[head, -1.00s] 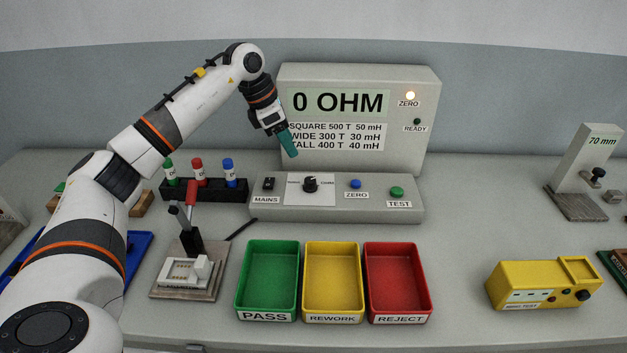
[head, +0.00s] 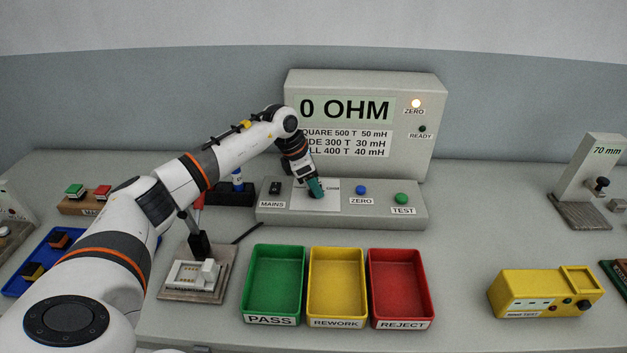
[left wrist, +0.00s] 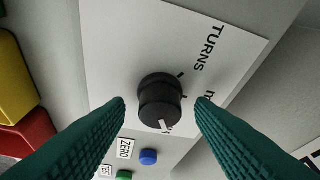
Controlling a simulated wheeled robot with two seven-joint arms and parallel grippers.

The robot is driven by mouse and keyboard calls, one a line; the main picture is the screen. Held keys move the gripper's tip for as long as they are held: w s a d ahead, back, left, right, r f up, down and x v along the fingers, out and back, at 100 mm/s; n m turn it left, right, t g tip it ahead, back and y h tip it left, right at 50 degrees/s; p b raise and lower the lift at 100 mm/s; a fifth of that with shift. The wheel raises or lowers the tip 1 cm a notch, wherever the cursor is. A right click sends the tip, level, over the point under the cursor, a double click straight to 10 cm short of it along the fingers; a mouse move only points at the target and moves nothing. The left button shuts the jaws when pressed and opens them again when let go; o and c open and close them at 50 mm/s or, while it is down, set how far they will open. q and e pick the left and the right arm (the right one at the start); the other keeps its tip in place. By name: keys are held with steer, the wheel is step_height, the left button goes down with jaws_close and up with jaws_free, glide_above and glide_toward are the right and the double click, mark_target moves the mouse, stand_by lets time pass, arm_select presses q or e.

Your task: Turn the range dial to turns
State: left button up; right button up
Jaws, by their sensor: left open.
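The range dial (left wrist: 160,98) is a black knob on a white plate (left wrist: 125,45) of the control panel. In the left wrist view its white mark is at the lower edge, away from the word TURNS (left wrist: 207,48), which is at the upper right. A second label is partly hidden by a finger. My left gripper (head: 316,189) is open, with its green fingers on either side of the dial (left wrist: 161,102); I cannot tell whether they touch it. In the head view the gripper hides the dial. My right gripper is not in view.
The display (head: 346,108) reads 0 OHM, and the ZERO lamp (head: 416,103) is lit. Blue ZERO (head: 361,190) and green TEST (head: 401,199) buttons are right of the dial. Green (head: 249,283), yellow (head: 311,283) and red (head: 372,283) trays stand in front.

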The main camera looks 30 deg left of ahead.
arm_select(q)
steer(key=shift+c, duration=0.3)
steer(key=c, duration=0.9)
